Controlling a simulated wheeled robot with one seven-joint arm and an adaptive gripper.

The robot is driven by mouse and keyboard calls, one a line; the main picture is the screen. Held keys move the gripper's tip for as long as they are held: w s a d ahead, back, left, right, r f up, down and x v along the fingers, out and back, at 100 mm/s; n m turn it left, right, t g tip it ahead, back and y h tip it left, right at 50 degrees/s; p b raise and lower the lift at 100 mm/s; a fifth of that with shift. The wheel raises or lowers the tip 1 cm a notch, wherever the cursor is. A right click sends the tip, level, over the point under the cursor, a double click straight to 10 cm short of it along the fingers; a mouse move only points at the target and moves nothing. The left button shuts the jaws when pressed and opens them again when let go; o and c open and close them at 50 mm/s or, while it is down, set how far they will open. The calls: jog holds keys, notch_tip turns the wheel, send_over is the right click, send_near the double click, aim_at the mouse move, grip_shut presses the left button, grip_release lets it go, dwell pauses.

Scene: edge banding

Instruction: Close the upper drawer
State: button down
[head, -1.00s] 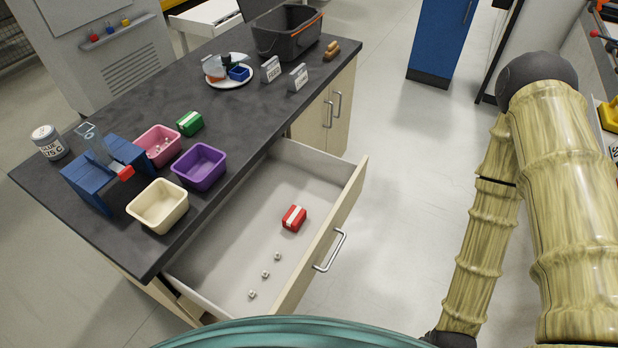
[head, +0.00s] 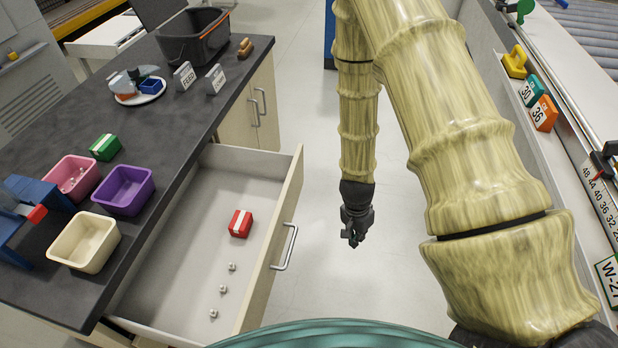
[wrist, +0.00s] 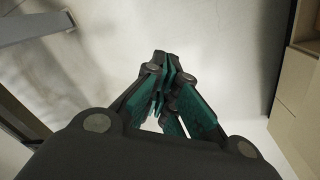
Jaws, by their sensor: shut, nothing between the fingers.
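The upper drawer (head: 172,262) is pulled far out from under the dark worktop in the head view. Its front panel carries a silver bar handle (head: 286,248). A red box with a white stripe (head: 240,223) and several small metal nuts (head: 223,289) lie inside it. My gripper (head: 354,240) hangs to the right of the drawer front, over the floor, apart from the handle. In the wrist view its fingers (wrist: 165,75) are together with nothing between them, and pale floor lies beyond.
On the worktop (head: 150,95) stand purple (head: 123,190), pink and cream bins, a green box, a plate and a dark crate (head: 195,35). The floor (head: 310,140) between drawer and arm is clear. A bench with numbered blocks (head: 543,113) runs along the right.

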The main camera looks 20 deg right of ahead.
jog(key=w+d+r+m+t+y+b, duration=0.1)
jog(key=w+r+m+t+y+b, duration=0.1)
jog(key=w+r+m, duration=0.65)
jog(key=w+r+m+t+y+b, duration=0.1)
jog(key=w+r+m+y+b, duration=0.15)
jog(key=w+r, duration=0.65)
jog(key=w+a+f, duration=0.3)
jog(key=f, duration=0.3)
jog(key=w+a+f+p, duration=0.1)
jog(key=w+a+f, duration=0.2)
jog(key=f, duration=0.3)
jog(key=shift+w+p, duration=0.3)
jog(key=shift+w, duration=0.2)
jog(key=shift+r, duration=0.1)
